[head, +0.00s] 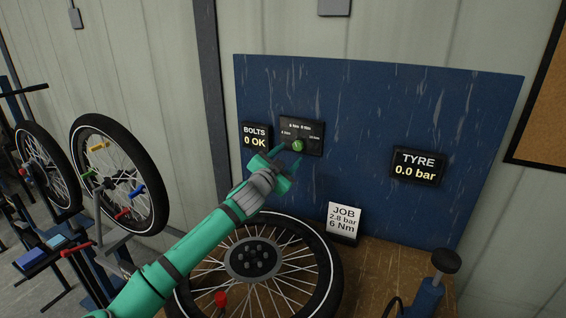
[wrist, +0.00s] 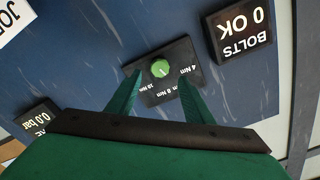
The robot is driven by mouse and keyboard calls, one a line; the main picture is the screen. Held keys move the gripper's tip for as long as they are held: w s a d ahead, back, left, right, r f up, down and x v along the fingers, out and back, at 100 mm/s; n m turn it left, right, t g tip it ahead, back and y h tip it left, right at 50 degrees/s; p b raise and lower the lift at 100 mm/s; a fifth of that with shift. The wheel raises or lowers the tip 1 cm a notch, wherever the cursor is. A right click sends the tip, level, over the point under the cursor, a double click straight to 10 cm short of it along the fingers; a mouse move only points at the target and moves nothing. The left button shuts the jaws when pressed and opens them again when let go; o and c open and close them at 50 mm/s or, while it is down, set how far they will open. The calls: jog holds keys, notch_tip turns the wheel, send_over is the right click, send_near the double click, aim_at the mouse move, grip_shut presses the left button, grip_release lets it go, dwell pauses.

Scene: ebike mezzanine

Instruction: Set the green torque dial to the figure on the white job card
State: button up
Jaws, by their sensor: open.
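The green torque dial (head: 298,146) sits on a small black plate (head: 314,134) on the blue board. Figures in Nm are printed around it. In the wrist view the dial (wrist: 160,68) lies between my fingertips, with a pale mark on its face. In that view 4 Nm, 8 Nm and 10 Nm can be read, upside down; which figure the mark points at is unclear. My gripper (head: 288,155) is open in front of the dial, with a finger to either side, and does not visibly touch it. The white job card (head: 344,220) reads JOB, 2.8 bar, 6 Nm.
The BOLTS display (head: 255,137) reads 0 OK, left of the dial plate. The TYRE display (head: 416,167) reads 0.0 bar. A wheel (head: 325,262) lies on the wooden bench below my arm. A pump (head: 428,290) stands at the bench's right. More wheels stand at the left.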

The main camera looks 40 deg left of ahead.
jog(key=shift+v, duration=2.3)
jog(key=shift+d, duration=0.1)
